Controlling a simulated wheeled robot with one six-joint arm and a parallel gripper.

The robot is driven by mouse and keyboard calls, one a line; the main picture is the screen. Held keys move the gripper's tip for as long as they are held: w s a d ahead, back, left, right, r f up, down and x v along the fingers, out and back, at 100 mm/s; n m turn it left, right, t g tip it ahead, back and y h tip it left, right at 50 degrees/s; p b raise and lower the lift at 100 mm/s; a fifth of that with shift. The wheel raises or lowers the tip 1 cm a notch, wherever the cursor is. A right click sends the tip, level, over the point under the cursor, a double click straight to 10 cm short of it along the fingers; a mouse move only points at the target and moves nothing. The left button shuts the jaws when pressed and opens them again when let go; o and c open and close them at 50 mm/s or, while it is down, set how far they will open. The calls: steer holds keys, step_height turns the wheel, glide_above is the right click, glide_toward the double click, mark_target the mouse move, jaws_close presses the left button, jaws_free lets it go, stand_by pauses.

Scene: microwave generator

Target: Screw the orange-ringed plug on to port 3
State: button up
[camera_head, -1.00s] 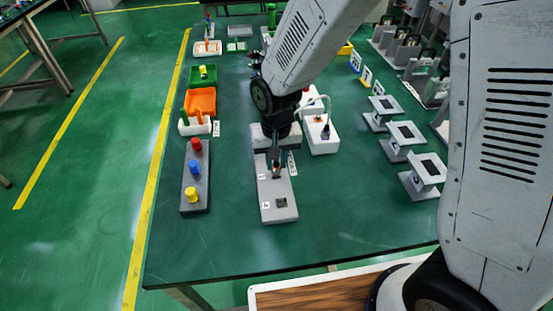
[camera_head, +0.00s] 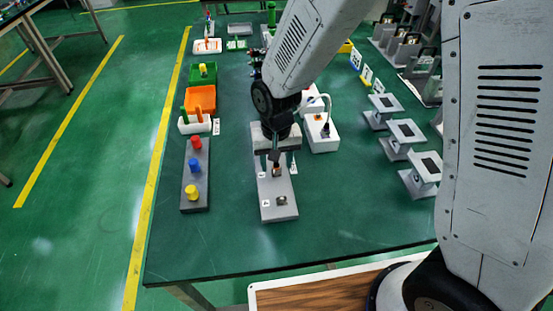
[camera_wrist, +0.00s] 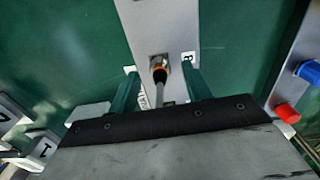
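The orange-ringed plug (camera_wrist: 160,74) stands at a square port on the light grey board (camera_wrist: 150,20) in the wrist view. A small label that seems to read 3 (camera_wrist: 188,58) is beside that port. I cannot tell how tightly the plug is seated. My gripper (camera_wrist: 163,84) is open, with one finger on each side of the plug and clear gaps to it. In the head view my gripper (camera_head: 277,164) is over the middle of the board (camera_head: 280,214), fingers spread around the plug (camera_head: 277,171). Another port (camera_head: 282,201) lies nearer the front, with nothing in it.
A dark grey block with red, blue and yellow knobs (camera_head: 193,191) stands left of the board. A white box with a cable (camera_head: 323,142) is behind it to the right. Grey stands (camera_head: 424,168) line the right side. The table front is clear.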

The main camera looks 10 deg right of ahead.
steer(key=shift+r, duration=0.1)
step_height(320, 180, up, 8)
steer(key=shift+f, duration=0.15)
stand_by(0.4)
stand_by(0.3)
